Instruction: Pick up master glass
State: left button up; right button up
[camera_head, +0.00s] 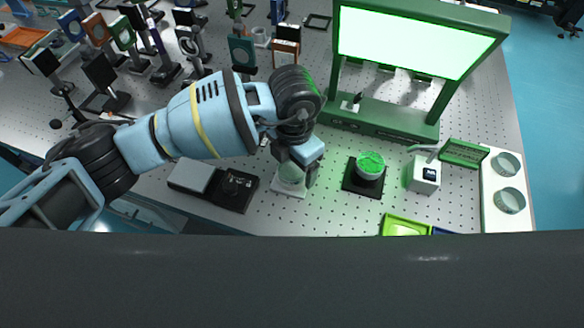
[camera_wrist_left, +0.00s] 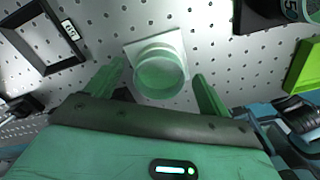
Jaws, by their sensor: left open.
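A round, clear greenish glass (camera_wrist_left: 160,76), which looks like the master glass, sits on a small white square base (camera_wrist_left: 133,52). My left gripper (camera_wrist_left: 159,70) is open, with one finger on each side of the glass in the left wrist view. I cannot tell whether either finger touches it. In the head view, my left gripper (camera_head: 298,172) points down over the white base (camera_head: 289,190), and its hand partly hides the glass (camera_head: 291,174). My right gripper is not in view.
A black square mount with a green-lit disc (camera_head: 370,163) stands just right. Beyond it are a white box (camera_head: 424,174) and a white holder (camera_head: 491,214) with two round glasses. A black tray (camera_head: 238,189) lies left, a lit green panel frame (camera_head: 376,118) behind, a lime tray (camera_head: 404,227) in front.

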aim_at(297, 170)
pick_arm(q)
jog(key=c, duration=1.2)
jog(key=shift+o, duration=0.2)
jog(key=shift+r, duration=0.1)
jog(key=shift+r, duration=0.45)
jog(key=r, duration=0.2)
jog(key=shift+s+d+r, duration=0.3)
jog(key=shift+s, duration=0.1)
jog(key=s+d+r+b, duration=0.1)
jog(key=s+d, duration=0.8)
jog(key=s, duration=0.2)
jog(key=shift+s+d+r, duration=0.2)
jog(key=shift+s, duration=0.15)
